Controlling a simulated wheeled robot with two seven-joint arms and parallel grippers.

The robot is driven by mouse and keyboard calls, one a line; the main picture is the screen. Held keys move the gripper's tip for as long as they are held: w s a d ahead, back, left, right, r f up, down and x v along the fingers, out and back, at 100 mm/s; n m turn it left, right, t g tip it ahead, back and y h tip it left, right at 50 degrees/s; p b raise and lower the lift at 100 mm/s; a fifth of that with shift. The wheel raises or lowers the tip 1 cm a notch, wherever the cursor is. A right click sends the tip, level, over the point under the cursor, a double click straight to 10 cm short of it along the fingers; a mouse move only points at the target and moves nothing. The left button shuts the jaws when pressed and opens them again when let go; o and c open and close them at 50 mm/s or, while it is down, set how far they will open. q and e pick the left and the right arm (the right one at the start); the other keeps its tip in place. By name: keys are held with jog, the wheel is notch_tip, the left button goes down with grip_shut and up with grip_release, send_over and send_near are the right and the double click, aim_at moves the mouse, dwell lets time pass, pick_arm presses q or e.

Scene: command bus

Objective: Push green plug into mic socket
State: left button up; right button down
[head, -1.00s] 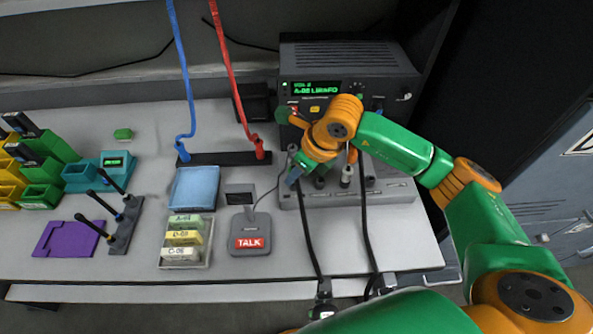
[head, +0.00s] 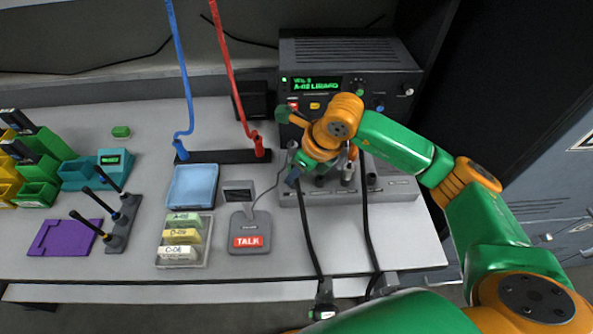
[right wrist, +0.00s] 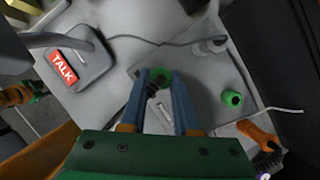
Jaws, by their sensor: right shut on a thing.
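My right gripper (head: 294,180) is at the left end of the grey socket panel (head: 405,190), in front of the radio. In the right wrist view its two blue fingers (right wrist: 161,78) are shut on the green plug (right wrist: 160,74), whose dark cable runs from between them. The plug is mostly hidden by the gripper in the head view. Its tip is over or at the panel; I cannot tell whether it sits in a socket. A green round piece (right wrist: 232,98) with a dark centre shows apart from it on the panel. My left gripper is not in view.
The black radio (head: 350,60) stands behind the panel. A grey TALK pad (head: 250,225) with a cable is left of the gripper. Dark cables (head: 368,230) run over the table's front edge. A card tray (head: 207,262) and blue pad (head: 193,186) lie further left.

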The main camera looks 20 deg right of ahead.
jog(key=shift+f, duration=0.1)
jog(key=c, duration=0.6)
grip_release()
jog(key=shift+o, duration=0.2)
notch_tip(320, 180, up, 8)
jog(key=p, duration=0.5)
jog(key=shift+p, duration=0.35)
